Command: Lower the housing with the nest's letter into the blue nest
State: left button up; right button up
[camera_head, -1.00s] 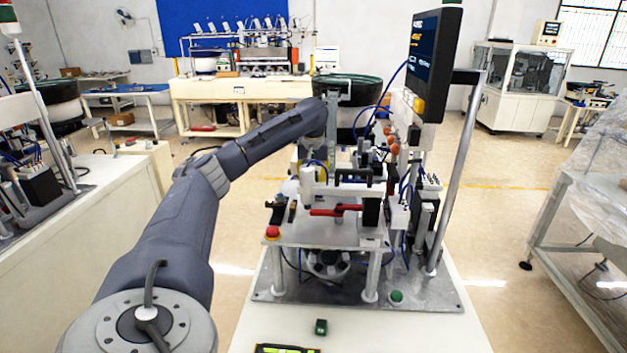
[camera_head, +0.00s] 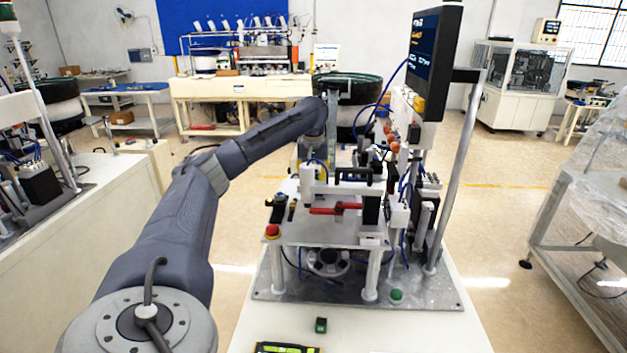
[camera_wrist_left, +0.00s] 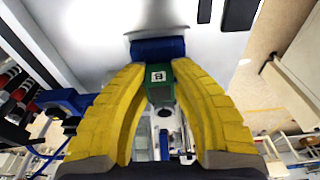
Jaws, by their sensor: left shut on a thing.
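In the left wrist view my left gripper (camera_wrist_left: 158,72) has its yellow fingers shut on a green housing (camera_wrist_left: 161,94). A white label with a small dark letter, too small to read surely, is on the housing. A blue nest (camera_wrist_left: 158,48) sits on the pale surface just beyond the fingertips. The housing's end is close to the nest; I cannot tell whether they touch. No letter shows on the nest. In the head view my left arm reaches behind the machine, and its gripper is mostly hidden. My right gripper is not in view.
In the head view the assembly station (camera_head: 330,235) has red clamp handles (camera_head: 335,209), a red button (camera_head: 272,231) and a screen (camera_head: 433,62) on its right. A small green block (camera_head: 321,325) lies on the bare front tabletop. A blue part (camera_wrist_left: 62,101) shows at left in the wrist view.

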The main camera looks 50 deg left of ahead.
pick_arm(q)
jog(key=shift+f, duration=0.35)
jog(key=o, duration=1.1)
jog(key=shift+c, duration=0.2)
